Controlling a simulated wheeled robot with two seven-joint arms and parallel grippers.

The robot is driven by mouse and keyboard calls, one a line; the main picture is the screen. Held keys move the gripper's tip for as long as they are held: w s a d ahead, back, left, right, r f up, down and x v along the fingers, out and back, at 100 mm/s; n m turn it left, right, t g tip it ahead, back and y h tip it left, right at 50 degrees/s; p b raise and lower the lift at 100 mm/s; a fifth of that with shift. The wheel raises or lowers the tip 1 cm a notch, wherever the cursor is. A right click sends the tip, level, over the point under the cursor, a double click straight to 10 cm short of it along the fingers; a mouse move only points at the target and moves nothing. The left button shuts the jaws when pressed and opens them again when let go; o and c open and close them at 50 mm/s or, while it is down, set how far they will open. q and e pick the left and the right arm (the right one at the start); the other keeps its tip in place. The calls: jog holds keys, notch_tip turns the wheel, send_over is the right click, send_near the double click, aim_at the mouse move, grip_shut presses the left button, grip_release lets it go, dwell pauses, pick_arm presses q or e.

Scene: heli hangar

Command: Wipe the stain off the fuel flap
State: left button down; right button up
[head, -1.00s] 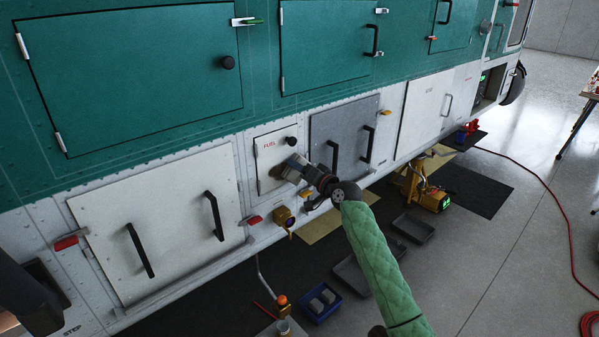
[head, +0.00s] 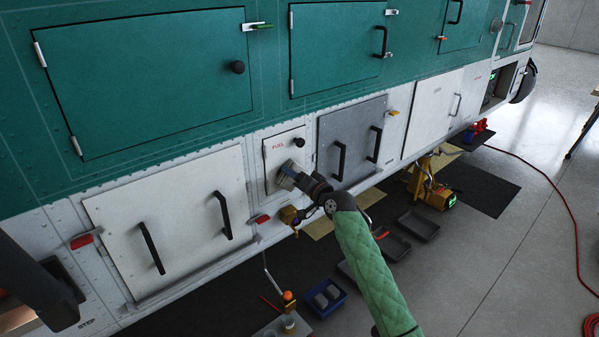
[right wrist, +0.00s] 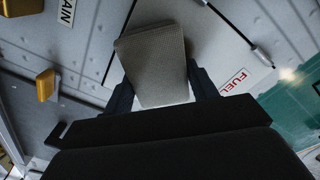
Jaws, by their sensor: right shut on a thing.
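The white fuel flap (head: 271,165), marked FUEL in red, is shut in the lower hull side, with a dark round knob at its upper right. My right gripper (head: 298,180) is shut on a grey ribbed pad (right wrist: 155,65) and holds it at the lower part of the flap. The pad (head: 287,175) also shows in the head view; I cannot tell whether it touches. In the right wrist view the fuel flap (right wrist: 205,45) lies behind the pad. I make out no stain; the pad and gripper hide part of the flap. My left gripper is not clearly seen.
A white panel (head: 185,222) with black handles is left of the flap, a grey panel (head: 350,150) right of it. A yellow fitting (head: 290,215) juts out below. A blue bin (head: 324,298), trays and a yellow jack (head: 430,185) stand on the floor.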

aim_at(275, 177)
jog(key=shift+s+a+p, duration=0.45)
jog(key=shift+s+a, duration=0.1)
jog(key=shift+a, duration=0.2)
jog(key=shift+s+a+r+p, duration=0.1)
jog(key=shift+s+a+p, duration=0.35)
jog(key=shift+a, duration=0.15)
jog(key=shift+s+a+r+p, duration=0.1)
jog(key=shift+s+a+p, duration=0.3)
jog(key=shift+a, duration=0.15)
jog(key=shift+s+a+f, duration=0.15)
jog(key=shift+a, duration=0.15)
jog(key=shift+s, duration=0.1)
jog(key=shift+s+d+p, duration=0.35)
jog(key=shift+s, duration=0.1)
jog(key=shift+p+v, duration=0.45)
jog(key=shift+v, duration=1.85)
jog(key=shift+d, duration=0.1)
